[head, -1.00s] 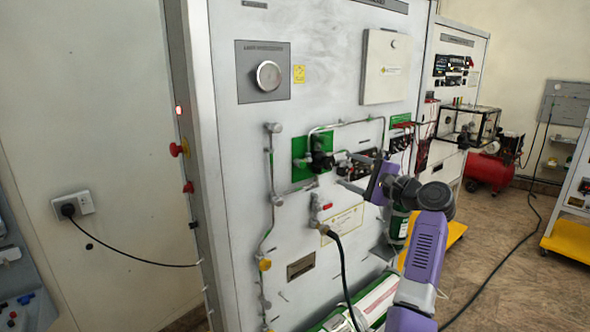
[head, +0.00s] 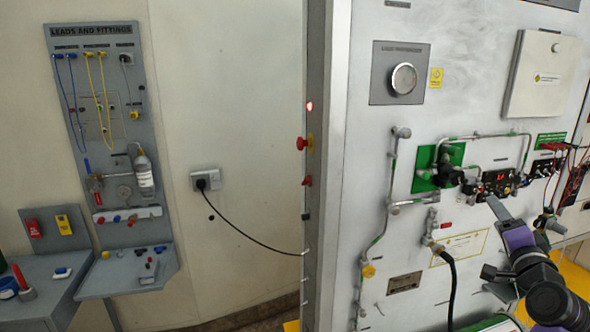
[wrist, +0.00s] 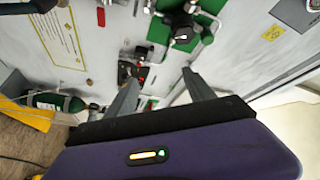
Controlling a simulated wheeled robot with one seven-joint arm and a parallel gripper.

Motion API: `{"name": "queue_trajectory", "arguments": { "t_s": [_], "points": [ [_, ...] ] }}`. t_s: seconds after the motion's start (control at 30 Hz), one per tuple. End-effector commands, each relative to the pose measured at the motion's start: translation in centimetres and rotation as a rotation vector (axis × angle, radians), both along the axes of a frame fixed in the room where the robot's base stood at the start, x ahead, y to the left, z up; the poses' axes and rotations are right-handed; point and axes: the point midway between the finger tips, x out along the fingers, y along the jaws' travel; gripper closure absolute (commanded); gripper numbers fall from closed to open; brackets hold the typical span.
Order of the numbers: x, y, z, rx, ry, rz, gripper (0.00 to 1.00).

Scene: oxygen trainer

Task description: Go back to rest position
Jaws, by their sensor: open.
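My gripper (head: 490,204) is at the lower right of the head view, in front of the white trainer panel (head: 465,80). In the wrist view its two grey fingers (wrist: 160,92) are spread apart with nothing between them. Beyond the fingers are a black valve knob on a green plate (wrist: 182,30) and pipework on the panel. The same green plate (head: 424,182) shows left of my gripper in the head view.
A black hose (head: 450,280) hangs from the panel left of my arm. A LEADS AND FITTINGS board (head: 85,60) stands at the left wall. A wall socket (head: 203,180) has a black cable running to the panel. A green cylinder (wrist: 55,102) shows in the wrist view.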

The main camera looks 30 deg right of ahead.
Motion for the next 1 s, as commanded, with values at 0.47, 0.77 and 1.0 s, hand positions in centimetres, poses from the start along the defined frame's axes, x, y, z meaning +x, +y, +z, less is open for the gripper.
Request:
{"name": "queue_trajectory", "arguments": {
  "t_s": [0.47, 0.77, 1.0],
  "points": [
    [-3.8, 19.5, -11.7, -0.533, 0.380, 0.023, 0.38],
    [-9.0, 32.3, -15.8, -0.782, 0.499, 0.168, 0.38],
    [-14.7, 41.2, -17.9, -0.902, 0.556, 0.334, 0.38]
  ]
}}
